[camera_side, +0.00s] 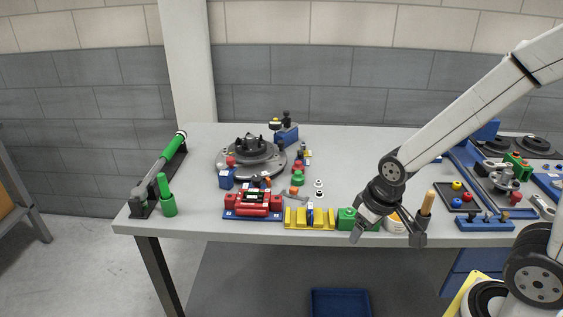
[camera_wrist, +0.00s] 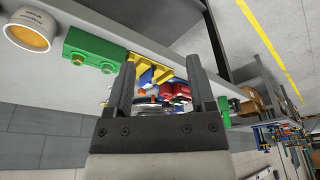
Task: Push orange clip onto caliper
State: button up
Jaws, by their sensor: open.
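The caliper (camera_side: 253,202) is a red block seated in a blue fixture near the front edge of the table. It also shows, small and partly hidden, between my fingers in the wrist view (camera_wrist: 178,90). A small orange piece (camera_side: 294,190), possibly the orange clip, lies to the right of the caliper in the side view; it is too small to be sure. My gripper (camera_side: 388,236) is open and empty, with its fingers spread, above the table's front edge and well to the right of the caliper. Both fingers show in the wrist view (camera_wrist: 160,66).
A yellow holder (camera_side: 297,219) and a green block (camera_side: 346,217) stand between the caliper and my gripper. A round hub (camera_side: 251,158) is behind the caliper.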

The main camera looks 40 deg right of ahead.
dwell(0.3)
jog(key=c, duration=0.3)
jog(key=shift+w, duration=0.15)
jog(key=shift+c, duration=0.3)
jog(key=n+g, duration=0.3)
jog(key=n, duration=0.2)
send_over(294, 188)
jog(key=shift+f, duration=1.45)
jog(key=shift+f, duration=0.15)
jog(key=shift+f, duration=3.85)
